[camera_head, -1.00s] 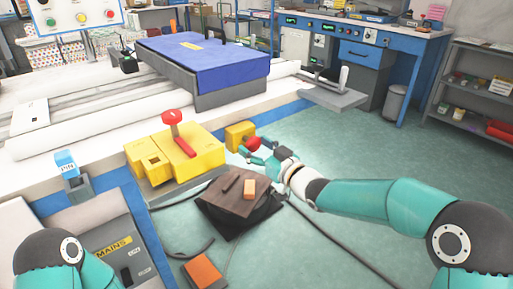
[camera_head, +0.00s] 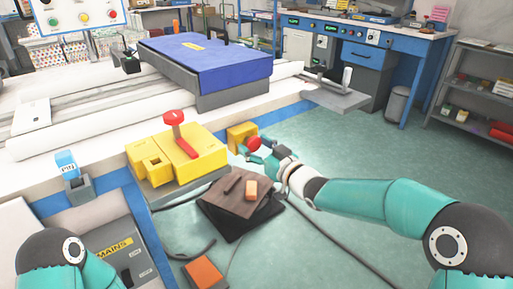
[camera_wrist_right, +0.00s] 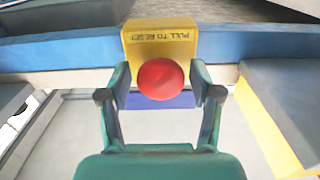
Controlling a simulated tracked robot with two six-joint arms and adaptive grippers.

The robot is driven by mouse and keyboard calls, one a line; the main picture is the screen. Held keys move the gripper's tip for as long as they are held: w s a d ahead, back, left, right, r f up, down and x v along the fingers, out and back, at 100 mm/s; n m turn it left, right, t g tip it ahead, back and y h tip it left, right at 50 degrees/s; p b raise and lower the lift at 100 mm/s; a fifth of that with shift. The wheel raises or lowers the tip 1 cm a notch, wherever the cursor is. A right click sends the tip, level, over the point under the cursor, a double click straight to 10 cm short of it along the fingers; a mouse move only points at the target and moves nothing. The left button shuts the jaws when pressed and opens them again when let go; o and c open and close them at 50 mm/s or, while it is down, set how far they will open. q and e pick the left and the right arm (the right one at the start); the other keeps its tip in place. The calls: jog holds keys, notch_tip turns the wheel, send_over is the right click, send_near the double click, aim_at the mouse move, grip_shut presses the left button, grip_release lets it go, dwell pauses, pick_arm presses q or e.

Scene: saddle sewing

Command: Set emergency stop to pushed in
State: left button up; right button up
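The emergency stop is a round red button on a yellow box (camera_head: 236,133) at the bench's front edge. The red button (camera_head: 254,143) faces my right gripper (camera_head: 259,150). In the right wrist view the button (camera_wrist_right: 160,79) sits between the two spread fingers of the gripper (camera_wrist_right: 160,86), with gaps at both sides. The box (camera_wrist_right: 160,40) behind it reads "PULL TO RESET", upside down. The right gripper is open and holds nothing. How far the button stands out from the box cannot be told. My left gripper is out of view; only part of my left arm shows.
A yellow unit with a red lever (camera_head: 180,140) stands left of the stop box. A blue-topped grey case (camera_head: 210,65) is behind. Open green floor (camera_head: 350,150) lies to the right.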

dwell(0.3)
jog(key=v, duration=1.2)
jog(key=shift+f, duration=0.1)
